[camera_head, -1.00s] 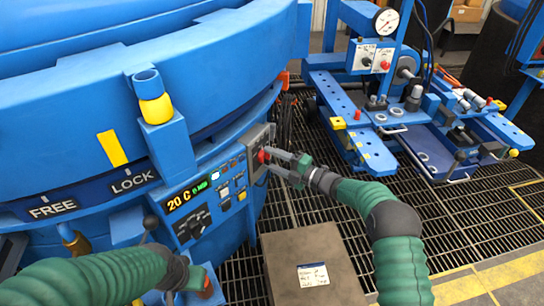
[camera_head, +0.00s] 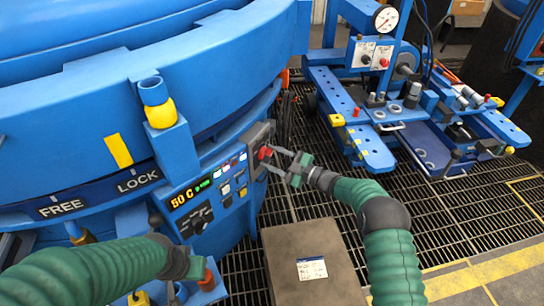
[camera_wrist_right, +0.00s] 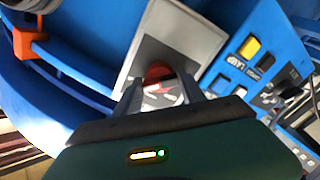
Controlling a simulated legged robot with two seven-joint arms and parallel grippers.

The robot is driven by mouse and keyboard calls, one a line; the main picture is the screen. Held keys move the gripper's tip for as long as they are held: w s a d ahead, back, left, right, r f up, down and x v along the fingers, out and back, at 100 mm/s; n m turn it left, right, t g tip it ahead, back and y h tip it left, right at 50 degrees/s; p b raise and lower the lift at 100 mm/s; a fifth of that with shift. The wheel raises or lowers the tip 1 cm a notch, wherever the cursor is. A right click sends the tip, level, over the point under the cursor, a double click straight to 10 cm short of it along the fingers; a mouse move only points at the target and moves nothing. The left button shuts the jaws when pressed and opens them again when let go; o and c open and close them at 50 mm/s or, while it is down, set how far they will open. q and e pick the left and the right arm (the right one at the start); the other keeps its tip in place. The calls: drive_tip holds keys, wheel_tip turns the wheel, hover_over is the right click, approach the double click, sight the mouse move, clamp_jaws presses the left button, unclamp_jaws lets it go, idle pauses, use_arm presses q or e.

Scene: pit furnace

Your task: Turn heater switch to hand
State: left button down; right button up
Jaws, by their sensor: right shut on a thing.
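The heater switch is a red knob (camera_head: 265,152) on a grey plate (camera_head: 259,138) at the right end of the blue furnace's control panel (camera_head: 208,195). My right gripper (camera_head: 270,159) reaches it from the right, its two fingers shut on the knob. In the right wrist view, the red knob (camera_wrist_right: 158,73) sits between the fingers, partly hidden by them, on the grey plate (camera_wrist_right: 180,32). The switch's labels are too small to read. My left gripper (camera_head: 190,285) is low at the left, below the panel; its fingers are unclear.
A brown box (camera_head: 312,262) with a paper label stands on the grating. A blue cart (camera_head: 350,125) stands at right.

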drive_tip(key=shift+d+f, duration=0.1)
drive_tip(key=shift+f, duration=0.2)
drive_tip(key=o, duration=1.4)
drive_tip(key=shift+c, duration=0.2)
drive_tip(key=shift+r, duration=0.1)
drive_tip(key=p+v, duration=0.4)
drive_tip(key=v, duration=1.3)
drive_tip(key=shift+w, duration=0.15)
